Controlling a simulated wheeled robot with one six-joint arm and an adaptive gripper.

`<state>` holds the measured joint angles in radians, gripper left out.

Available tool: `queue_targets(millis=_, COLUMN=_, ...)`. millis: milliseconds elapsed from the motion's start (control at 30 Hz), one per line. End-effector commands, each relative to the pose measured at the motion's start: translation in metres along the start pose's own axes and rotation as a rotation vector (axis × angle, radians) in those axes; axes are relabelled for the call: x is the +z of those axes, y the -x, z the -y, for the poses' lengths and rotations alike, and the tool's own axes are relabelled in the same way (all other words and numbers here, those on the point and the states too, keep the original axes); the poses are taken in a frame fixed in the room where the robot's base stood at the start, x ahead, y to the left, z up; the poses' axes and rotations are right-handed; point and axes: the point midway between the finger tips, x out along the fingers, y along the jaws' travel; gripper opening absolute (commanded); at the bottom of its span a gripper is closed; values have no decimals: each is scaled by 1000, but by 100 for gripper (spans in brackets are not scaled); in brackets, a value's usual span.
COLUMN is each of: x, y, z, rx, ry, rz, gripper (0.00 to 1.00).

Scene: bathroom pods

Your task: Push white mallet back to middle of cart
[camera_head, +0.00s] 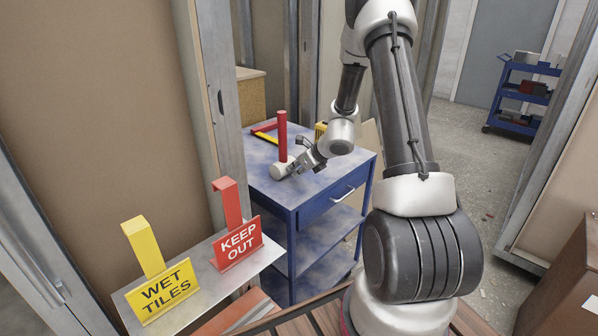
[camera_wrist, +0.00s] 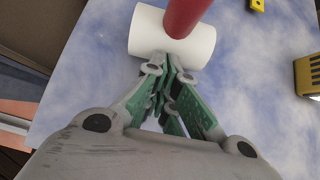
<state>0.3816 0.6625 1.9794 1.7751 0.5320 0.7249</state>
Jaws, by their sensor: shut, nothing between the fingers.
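The white mallet head (camera_head: 279,170) lies on the top of the blue cart (camera_head: 318,186), near its left front side. Its red handle (camera_head: 282,135) stands upright from it. In the wrist view the white head (camera_wrist: 148,32) and the red handle (camera_wrist: 187,14) show at the top. My gripper (camera_head: 291,167) is shut and empty, low over the cart top, to the right of the mallet head. In the wrist view my fingertips (camera_wrist: 166,66) are right at the near side of the white head; I cannot tell for sure whether they touch it.
A red and yellow tool (camera_head: 265,131) lies at the back left of the cart top, and a yellow object (camera_head: 320,129) stands at the back. A shelf (camera_head: 200,276) with yellow and red signs stands front left. A metal post (camera_head: 221,120) rises left of the cart.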

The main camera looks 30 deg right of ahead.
Motion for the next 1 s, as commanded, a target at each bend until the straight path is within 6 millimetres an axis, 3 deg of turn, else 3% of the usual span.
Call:
queue_targets(millis=200, x=1, y=-1, z=0, rx=1, ry=1, rz=0, gripper=0)
queue_targets(millis=333, x=14, y=-14, z=-1, rx=4, ry=6, rz=1, gripper=0)
queue_targets(millis=800, x=112, y=-113, z=-3, rx=5, ry=8, rz=1, gripper=0)
queue_targets(millis=1000, x=137, y=-137, z=-2, rx=2, ry=4, rz=1, gripper=0)
